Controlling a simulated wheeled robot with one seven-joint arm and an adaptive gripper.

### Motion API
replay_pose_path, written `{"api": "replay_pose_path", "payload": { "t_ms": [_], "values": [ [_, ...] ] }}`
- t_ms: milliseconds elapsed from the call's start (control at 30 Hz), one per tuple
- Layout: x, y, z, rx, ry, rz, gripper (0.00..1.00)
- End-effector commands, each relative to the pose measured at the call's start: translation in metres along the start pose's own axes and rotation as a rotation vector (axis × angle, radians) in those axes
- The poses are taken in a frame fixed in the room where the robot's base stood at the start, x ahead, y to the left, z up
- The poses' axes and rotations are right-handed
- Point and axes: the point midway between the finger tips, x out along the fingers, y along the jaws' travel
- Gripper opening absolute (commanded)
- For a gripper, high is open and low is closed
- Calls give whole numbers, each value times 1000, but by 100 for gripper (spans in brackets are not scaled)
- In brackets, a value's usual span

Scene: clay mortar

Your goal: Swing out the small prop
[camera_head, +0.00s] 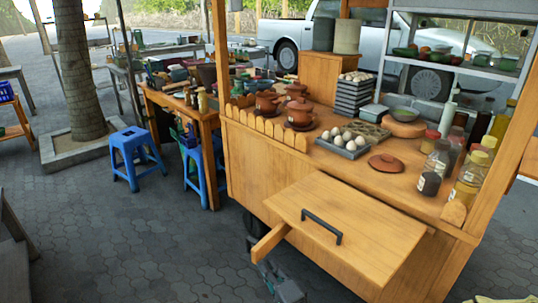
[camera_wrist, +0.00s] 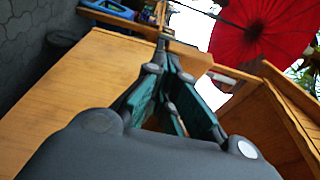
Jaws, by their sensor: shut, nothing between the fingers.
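The small prop (camera_head: 269,242) is a short wooden bar. It sticks out from the cart's front, under the left edge of a wooden flap (camera_head: 345,215) with a dark handle (camera_head: 321,227). In the wrist view a wooden bar (camera_wrist: 190,52), likely the prop, lies just right of the fingertips. My gripper (camera_head: 265,268) is low at the bottom of the head view, just below the prop. In the wrist view my gripper (camera_wrist: 163,42) has its fingers together, empty. Whether the fingertips touch the prop I cannot tell.
The cart's front panel (camera_head: 245,185) is close to my gripper and fills the wrist view's left side. Clay pots (camera_head: 300,113), eggs (camera_head: 347,138) and jars (camera_head: 433,170) stand on the counter (camera_head: 385,185).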

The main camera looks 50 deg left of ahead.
Motion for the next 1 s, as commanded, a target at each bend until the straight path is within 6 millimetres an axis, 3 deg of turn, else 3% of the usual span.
{"api": "replay_pose_path", "payload": {
  "t_ms": [267,467,700,1000],
  "values": [
    [5,-4,5,1,-8,-7,0],
    [-5,-4,1,0,-8,-9,0],
    [-41,-2,-14,2,-3,-8,0],
    [-94,-1,8,5,-4,-5,0]
  ]
}}
